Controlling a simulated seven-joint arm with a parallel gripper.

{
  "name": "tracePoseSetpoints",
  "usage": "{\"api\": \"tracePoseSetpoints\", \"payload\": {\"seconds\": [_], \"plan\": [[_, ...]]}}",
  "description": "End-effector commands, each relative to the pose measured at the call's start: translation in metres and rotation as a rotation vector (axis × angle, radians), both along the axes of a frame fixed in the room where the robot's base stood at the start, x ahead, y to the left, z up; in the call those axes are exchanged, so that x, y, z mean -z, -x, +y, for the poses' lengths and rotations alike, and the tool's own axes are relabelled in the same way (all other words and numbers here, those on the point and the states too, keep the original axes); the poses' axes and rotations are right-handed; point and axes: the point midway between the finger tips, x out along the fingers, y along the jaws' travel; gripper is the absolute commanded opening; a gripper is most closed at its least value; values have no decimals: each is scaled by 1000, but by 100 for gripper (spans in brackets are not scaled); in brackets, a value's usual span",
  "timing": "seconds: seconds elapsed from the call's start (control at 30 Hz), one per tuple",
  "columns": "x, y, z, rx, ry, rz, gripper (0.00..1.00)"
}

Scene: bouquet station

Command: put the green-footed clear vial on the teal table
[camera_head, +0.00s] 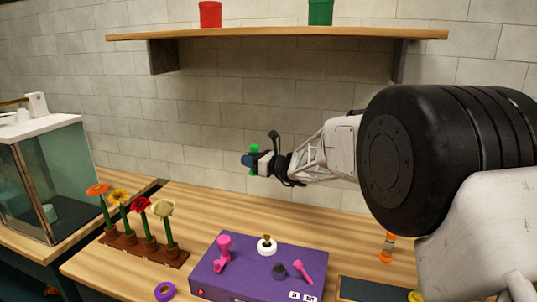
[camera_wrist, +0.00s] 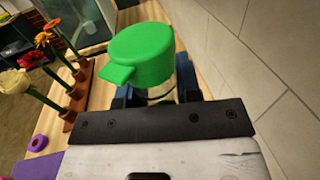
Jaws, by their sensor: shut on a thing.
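My gripper (camera_head: 260,162) is raised in front of the tiled wall, above the wooden counter. It is shut on the vial, whose green end pieces (camera_head: 254,148) show above and below the dark fingers. In the wrist view, a green end piece with a side tab (camera_wrist: 145,55) faces the camera. A short clear part of the vial shows below it, between the fingers (camera_wrist: 158,92). The rest of the vial is hidden. I cannot make out a teal table for sure; only dark teal shows low at the left edge of the head view.
A purple box (camera_head: 235,280) with pink pieces stands on the counter. Flowers in a brown rack (camera_head: 145,247) stand left of it, and a glass tank (camera_head: 60,170) farther left. An orange-ended vial (camera_head: 386,247) stands at right. A shelf (camera_head: 280,33) hangs above.

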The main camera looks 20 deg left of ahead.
Motion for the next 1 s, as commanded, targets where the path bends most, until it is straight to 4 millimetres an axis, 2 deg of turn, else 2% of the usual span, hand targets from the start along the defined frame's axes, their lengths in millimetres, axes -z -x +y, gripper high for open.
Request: {"api": "tracePoseSetpoints", "payload": {"seconds": [0.1,0.4,1.0], "plan": [[7,14,25,-63,-1,0,0],[29,52,82,-218,0,1,0],[76,143,182,-537,-1,2,0]]}}
